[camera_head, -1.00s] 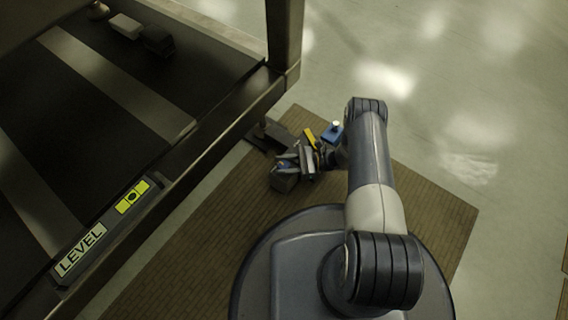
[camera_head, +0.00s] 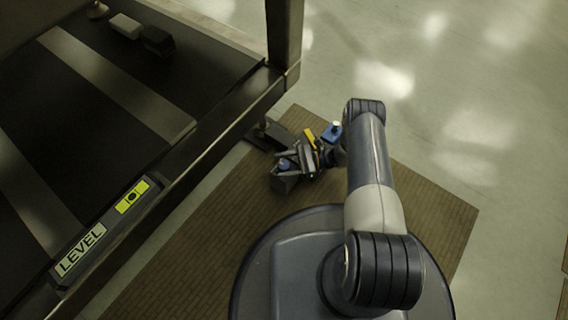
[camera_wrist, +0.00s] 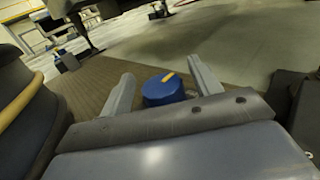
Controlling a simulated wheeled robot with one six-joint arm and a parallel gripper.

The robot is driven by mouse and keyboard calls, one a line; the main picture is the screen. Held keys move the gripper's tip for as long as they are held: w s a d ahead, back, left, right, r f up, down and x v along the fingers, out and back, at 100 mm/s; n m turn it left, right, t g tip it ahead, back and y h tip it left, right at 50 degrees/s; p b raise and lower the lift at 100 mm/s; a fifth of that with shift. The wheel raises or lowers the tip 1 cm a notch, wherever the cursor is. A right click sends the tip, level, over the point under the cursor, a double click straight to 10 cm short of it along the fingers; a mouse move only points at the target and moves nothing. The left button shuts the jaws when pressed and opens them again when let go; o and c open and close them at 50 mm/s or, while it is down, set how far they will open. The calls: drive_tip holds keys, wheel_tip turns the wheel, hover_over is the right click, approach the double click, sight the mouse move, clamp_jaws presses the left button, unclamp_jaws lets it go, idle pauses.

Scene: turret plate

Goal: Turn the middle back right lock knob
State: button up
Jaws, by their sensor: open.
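A round blue knob with a yellow mark on its top (camera_wrist: 163,91) is in the middle of the wrist view. It also shows small in the head view (camera_head: 285,164), on a dark block (camera_head: 284,184) beside the large frame. My gripper (camera_wrist: 160,72) is open, with one grey finger to the left of the knob and one to the right. Both fingers appear apart from the knob. In the head view my gripper (camera_head: 297,158) is right by the knob and partly covers it. I cannot tell the exact height between them.
A large dark frame (camera_head: 205,152) with a post (camera_head: 285,35) fills the left of the head view. It bears a LEVEL label (camera_head: 80,250). A brown mat (camera_head: 215,228) lies on the floor. The pale floor at right is clear.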

sight(284, 165)
drive_tip(key=shift+r, duration=0.1)
wheel_tip(284, 165, up, 10)
drive_tip(key=p, duration=0.4)
drive_tip(key=shift+p, duration=0.35)
